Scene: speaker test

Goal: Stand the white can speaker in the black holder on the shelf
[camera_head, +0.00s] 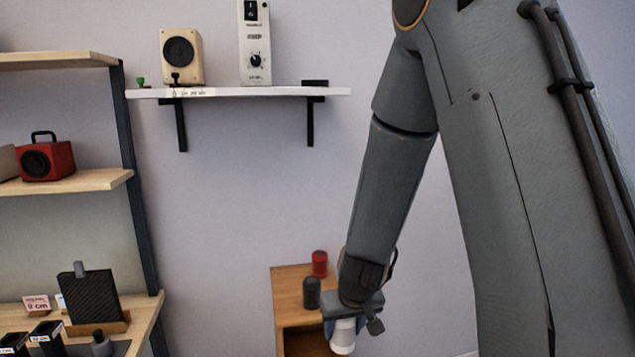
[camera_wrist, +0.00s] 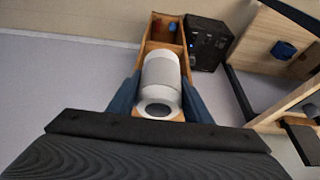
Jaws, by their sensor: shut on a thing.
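The white can speaker (camera_head: 343,338) is held in my gripper (camera_head: 346,322), low in front of the small wooden cabinet. In the wrist view the speaker (camera_wrist: 161,75) lies between the two blue fingers of my gripper (camera_wrist: 160,98), its dark round end towards the camera. A low black piece (camera_head: 315,83) sits at the right end of the white wall shelf (camera_head: 240,92). Black open-topped boxes with labels (camera_head: 46,336) stand on the lowest wooden shelf at left. I cannot tell for sure which of these is the holder.
A grey can (camera_head: 311,293) and a red can (camera_head: 319,263) stand on the wooden cabinet (camera_head: 291,275). A cream speaker (camera_head: 181,57) and a tall white unit (camera_head: 254,45) stand on the wall shelf. A red box speaker (camera_head: 46,160) is on the left rack.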

